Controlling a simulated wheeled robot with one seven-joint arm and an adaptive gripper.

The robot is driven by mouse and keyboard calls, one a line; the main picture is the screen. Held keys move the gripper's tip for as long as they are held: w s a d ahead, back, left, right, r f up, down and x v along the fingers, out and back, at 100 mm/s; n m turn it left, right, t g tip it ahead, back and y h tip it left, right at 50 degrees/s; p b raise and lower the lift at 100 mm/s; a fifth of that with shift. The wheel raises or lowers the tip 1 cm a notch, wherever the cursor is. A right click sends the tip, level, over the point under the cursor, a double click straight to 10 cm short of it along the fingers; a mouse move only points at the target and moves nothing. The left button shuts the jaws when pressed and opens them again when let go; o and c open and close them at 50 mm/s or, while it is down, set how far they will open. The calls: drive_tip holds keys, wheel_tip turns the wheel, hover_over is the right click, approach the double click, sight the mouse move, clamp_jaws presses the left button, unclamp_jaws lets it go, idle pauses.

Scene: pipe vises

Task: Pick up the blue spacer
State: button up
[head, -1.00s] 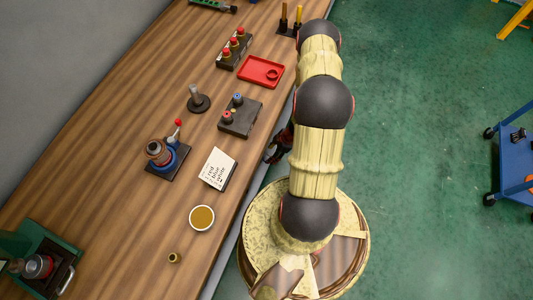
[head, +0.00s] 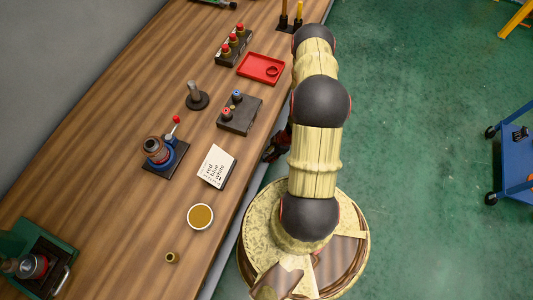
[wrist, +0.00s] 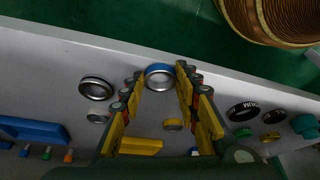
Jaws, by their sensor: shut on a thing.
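The blue spacer (wrist: 160,70) shows in the wrist view as a short blue ring with a pale metallic face. It sits between the fingertips of my gripper (wrist: 160,78), which is shut on it. The fingers reach up from the lower part of the picture on both sides of it. In the head view my gripper (head: 274,148) is a small dark shape beside the bench's front edge, mostly hidden by my arm, and the spacer cannot be made out there.
The wrist view shows a grey surface with dark-rimmed round pieces (wrist: 96,88), a blue block (wrist: 32,130) and a yellow block (wrist: 140,146). On the wooden bench (head: 130,120) stand a black block (head: 240,118) with red and blue tops, a red tray (head: 261,68) and a lettered card (head: 217,166).

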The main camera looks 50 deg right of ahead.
drive_tip(key=c, duration=0.3)
drive_tip(key=shift+r, duration=0.1)
